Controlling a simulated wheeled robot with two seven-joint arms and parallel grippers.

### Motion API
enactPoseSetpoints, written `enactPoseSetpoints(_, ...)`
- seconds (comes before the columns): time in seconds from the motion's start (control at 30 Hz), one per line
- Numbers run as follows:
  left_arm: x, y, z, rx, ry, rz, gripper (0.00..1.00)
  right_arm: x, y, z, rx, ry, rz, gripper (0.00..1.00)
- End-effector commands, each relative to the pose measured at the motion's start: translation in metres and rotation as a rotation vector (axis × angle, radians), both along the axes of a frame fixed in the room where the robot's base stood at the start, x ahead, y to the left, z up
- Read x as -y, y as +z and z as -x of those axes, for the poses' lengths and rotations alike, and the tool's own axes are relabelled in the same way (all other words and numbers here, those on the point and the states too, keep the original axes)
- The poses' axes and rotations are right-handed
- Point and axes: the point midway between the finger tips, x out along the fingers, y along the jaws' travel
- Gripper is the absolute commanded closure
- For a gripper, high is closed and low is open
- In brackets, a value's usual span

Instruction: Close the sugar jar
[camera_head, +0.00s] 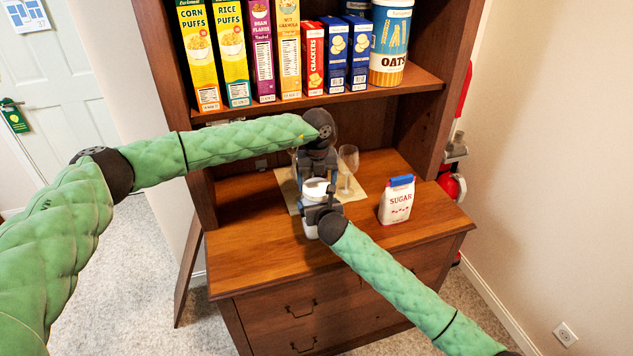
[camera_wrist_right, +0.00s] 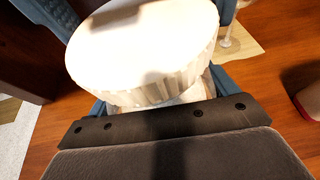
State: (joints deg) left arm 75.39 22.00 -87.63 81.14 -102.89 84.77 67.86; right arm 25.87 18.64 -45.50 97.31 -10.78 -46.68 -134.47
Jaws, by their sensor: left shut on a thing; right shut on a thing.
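The sugar jar (camera_head: 311,230) stands near the front middle of the hutch counter, mostly hidden by my grippers. Its round white lid (camera_wrist_right: 145,45), with a ribbed side, is over the jar's mouth; I cannot tell whether it is fully seated. The lid also shows in the head view (camera_head: 316,190). My left gripper (camera_head: 316,178) comes down from above and is shut on the lid. My right gripper (camera_head: 316,205) comes from the front right and is shut on the jar's body. Blue finger parts flank the lid in the wrist view.
A sugar bag (camera_head: 397,199) with a blue top stands right of the jar. A wine glass (camera_head: 348,165) stands behind it on a pale mat (camera_head: 286,187). Cereal boxes (camera_head: 233,50) and an oats canister (camera_head: 389,42) fill the shelf above. The counter's front left is clear.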

Motion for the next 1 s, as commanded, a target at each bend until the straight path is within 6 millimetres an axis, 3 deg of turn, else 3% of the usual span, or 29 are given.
enactPoseSetpoints(0.6, 0.0063, 0.0012, 0.0012, 0.001, -0.832, 0.0, 0.42, 0.0006, -0.0015, 0.0, -0.003, -0.001, 0.001, 0.78)
enactPoseSetpoints(1.0, 0.0065, 0.0012, 0.0014, 0.001, -0.92, 0.0, 0.42, 0.0009, -0.0018, 0.0, -0.003, -0.002, 0.001, 0.78)
